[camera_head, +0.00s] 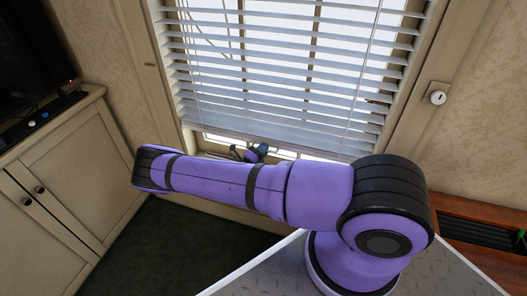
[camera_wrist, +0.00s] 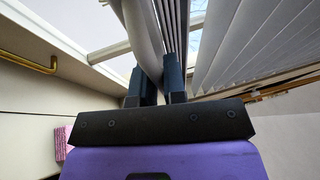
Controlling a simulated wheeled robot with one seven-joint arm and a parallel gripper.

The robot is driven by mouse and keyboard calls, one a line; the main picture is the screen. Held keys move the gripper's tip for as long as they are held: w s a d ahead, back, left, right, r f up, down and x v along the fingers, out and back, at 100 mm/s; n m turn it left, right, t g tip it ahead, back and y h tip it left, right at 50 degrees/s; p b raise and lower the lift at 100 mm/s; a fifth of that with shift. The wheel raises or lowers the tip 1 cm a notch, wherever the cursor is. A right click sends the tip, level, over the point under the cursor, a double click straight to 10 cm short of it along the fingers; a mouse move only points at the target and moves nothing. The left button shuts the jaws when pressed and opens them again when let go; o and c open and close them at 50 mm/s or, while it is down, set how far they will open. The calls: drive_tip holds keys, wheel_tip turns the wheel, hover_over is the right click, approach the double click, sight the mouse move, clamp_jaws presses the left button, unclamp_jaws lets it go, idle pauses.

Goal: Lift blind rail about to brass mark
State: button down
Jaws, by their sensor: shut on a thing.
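The white slatted blind (camera_head: 285,80) hangs over the window, its slats spread nearly to the sill. Its bottom rail (camera_head: 315,147) sits a little above the sill, sloping in the picture. My gripper (camera_head: 255,152) is at the blind's lower edge, mostly behind my purple arm. In the wrist view my gripper (camera_wrist: 159,84) has its two dark fingers shut on a pale rail-like piece (camera_wrist: 147,45). A small brass-coloured spot (camera_head: 150,65) is on the left window frame; I cannot tell which is the mark.
A cream cabinet (camera_head: 75,165) with a dark screen (camera_head: 30,55) stands at left. A wooden unit (camera_head: 480,235) is at lower right. A pink patterned thing (camera_wrist: 62,140) shows in the wrist view.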

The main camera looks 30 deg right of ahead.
approach(274, 75)
drive_tip(key=x, duration=0.4)
drive_tip(key=shift+w+d+r, duration=0.1)
drive_tip(key=shift+d, duration=0.1)
drive_tip(key=c, duration=1.2)
unclamp_jaws()
drive_tip(key=v, duration=1)
drive_tip(key=shift+a, duration=0.4)
